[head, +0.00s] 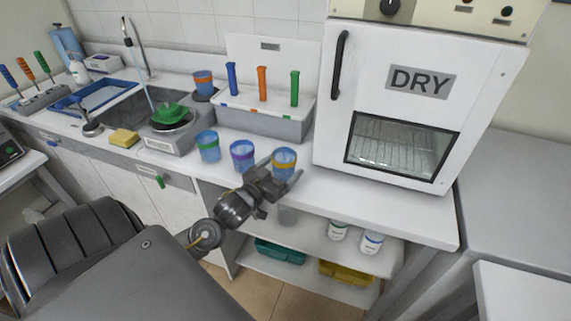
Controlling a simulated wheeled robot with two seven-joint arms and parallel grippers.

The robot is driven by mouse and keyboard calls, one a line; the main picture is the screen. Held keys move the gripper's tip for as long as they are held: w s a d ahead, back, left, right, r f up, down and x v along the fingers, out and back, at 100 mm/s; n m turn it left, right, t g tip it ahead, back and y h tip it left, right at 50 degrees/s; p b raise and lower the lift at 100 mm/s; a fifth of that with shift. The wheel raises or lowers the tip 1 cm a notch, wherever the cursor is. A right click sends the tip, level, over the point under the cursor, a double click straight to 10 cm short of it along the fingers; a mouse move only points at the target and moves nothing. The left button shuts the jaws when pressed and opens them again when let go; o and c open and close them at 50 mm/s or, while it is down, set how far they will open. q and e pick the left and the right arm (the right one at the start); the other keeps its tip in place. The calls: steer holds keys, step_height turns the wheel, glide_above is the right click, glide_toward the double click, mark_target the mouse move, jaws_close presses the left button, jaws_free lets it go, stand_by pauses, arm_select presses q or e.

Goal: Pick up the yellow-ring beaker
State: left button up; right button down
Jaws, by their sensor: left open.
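The yellow-ring beaker (285,157) stands upright on the white counter, the rightmost of three blue beakers in a row. My left gripper (283,174) is open at its near side, with one finger by the beaker's left side and the other toward its lower right. The gripper hides the beaker's lower part, and I cannot tell whether the fingers touch it. My right gripper is not in view.
A purple-ring beaker (242,156) stands close to the left of the gripper, and a green-ring beaker (208,147) further left. A grey rack (262,122) with colored tubes is behind. The white DRY oven (405,100) stands to the right.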

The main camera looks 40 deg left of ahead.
arm_select(q)
steer(key=shift+w, duration=0.75)
steer(key=shift+d, duration=0.1)
steer(key=shift+c, duration=0.5)
steer(key=c, duration=1)
steer(key=shift+r, duration=0.15)
